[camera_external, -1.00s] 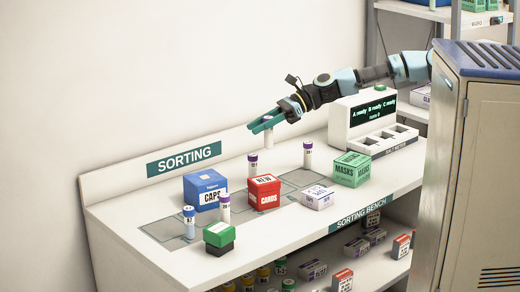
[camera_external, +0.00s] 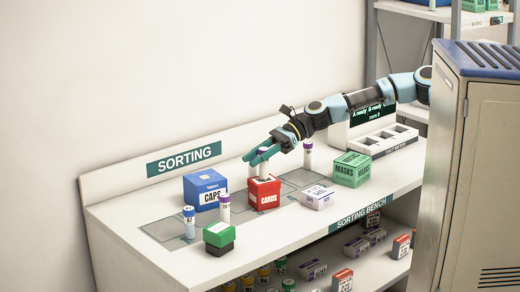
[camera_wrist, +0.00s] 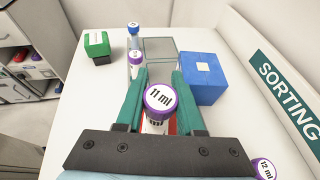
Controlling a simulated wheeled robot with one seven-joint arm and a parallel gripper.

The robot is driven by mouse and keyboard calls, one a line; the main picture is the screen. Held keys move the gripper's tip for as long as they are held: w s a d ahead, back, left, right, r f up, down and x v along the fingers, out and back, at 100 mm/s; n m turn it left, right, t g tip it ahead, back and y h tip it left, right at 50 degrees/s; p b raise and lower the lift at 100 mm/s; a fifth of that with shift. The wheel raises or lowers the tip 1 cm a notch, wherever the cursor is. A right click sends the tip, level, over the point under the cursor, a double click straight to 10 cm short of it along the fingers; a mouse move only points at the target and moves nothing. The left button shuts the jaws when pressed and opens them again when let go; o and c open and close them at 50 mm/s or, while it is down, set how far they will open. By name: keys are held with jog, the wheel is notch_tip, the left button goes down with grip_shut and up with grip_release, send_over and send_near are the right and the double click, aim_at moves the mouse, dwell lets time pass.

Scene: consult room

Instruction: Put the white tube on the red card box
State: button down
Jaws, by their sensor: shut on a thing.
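A white tube with a purple cap marked 11 ml (camera_wrist: 159,97) is upright between the teal fingers of my gripper (camera_wrist: 158,75), which is shut on it. In the external view my gripper (camera_external: 257,156) is over the red card box (camera_external: 264,193), and the held tube (camera_external: 264,170) is above the box's top. I cannot tell whether its base touches the box. In the wrist view only a sliver of the red box (camera_wrist: 172,126) shows below the tube.
A blue caps box (camera_external: 206,192) is left of the red box. A white box (camera_external: 317,197), a green masks box (camera_external: 351,170) and another tube (camera_external: 308,157) are right.

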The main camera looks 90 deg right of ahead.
jog(key=shift+f, duration=0.2)
jog(key=c, duration=0.5)
grip_release()
jog(key=shift+r, duration=0.2)
jog(key=b+v, duration=0.2)
jog(key=v, duration=1)
